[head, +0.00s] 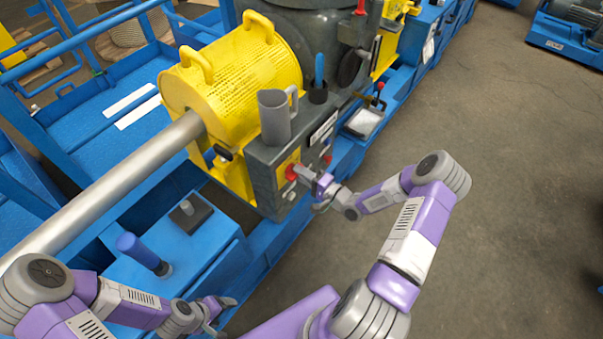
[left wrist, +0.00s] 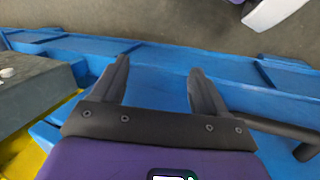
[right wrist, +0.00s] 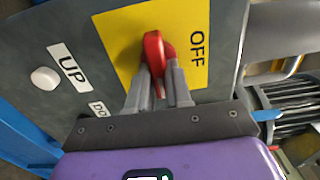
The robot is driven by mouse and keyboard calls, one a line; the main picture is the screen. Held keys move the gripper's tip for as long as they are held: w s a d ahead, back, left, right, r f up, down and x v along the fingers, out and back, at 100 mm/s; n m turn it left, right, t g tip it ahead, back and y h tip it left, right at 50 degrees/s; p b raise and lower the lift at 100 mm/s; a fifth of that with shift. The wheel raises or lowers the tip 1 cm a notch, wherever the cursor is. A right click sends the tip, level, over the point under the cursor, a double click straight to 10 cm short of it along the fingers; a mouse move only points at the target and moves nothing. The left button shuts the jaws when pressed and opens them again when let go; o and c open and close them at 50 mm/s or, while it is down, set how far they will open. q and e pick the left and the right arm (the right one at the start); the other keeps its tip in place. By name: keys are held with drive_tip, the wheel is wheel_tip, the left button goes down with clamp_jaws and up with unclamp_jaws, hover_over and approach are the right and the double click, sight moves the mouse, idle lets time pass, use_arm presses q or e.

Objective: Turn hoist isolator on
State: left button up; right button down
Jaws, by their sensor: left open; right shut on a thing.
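The hoist isolator is a red rotary handle (right wrist: 156,62) on a yellow plate (right wrist: 120,35) marked OFF, on the dark control box. In the right wrist view the handle stands with its grip between my fingertips, and the OFF label is to its right. My right gripper (right wrist: 160,85) is shut on this handle. In the head view the red handle (head: 291,172) is at the box's front face, with my right gripper (head: 305,174) against it. My left gripper (left wrist: 160,85) is open and empty above the blue frame. It also shows at the lower left in the head view (head: 228,310).
A white button (right wrist: 44,78) by the UP label sits on the same panel. A grey jug (head: 274,118) and a dark cup with a blue item (head: 318,92) stand on top of the box. A blue-handled tool (head: 143,252) is near my left arm. Open floor lies right.

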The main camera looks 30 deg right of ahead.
drive_tip(key=shift+w+r, duration=0.1)
drive_tip(key=c, duration=1)
unclamp_jaws()
drive_tip(key=shift+a, duration=0.1)
drive_tip(key=shift+c, duration=0.2)
drive_tip(key=p+v, duration=0.1)
drive_tip(key=v, duration=0.6)
drive_tip(key=shift+s, duration=0.3)
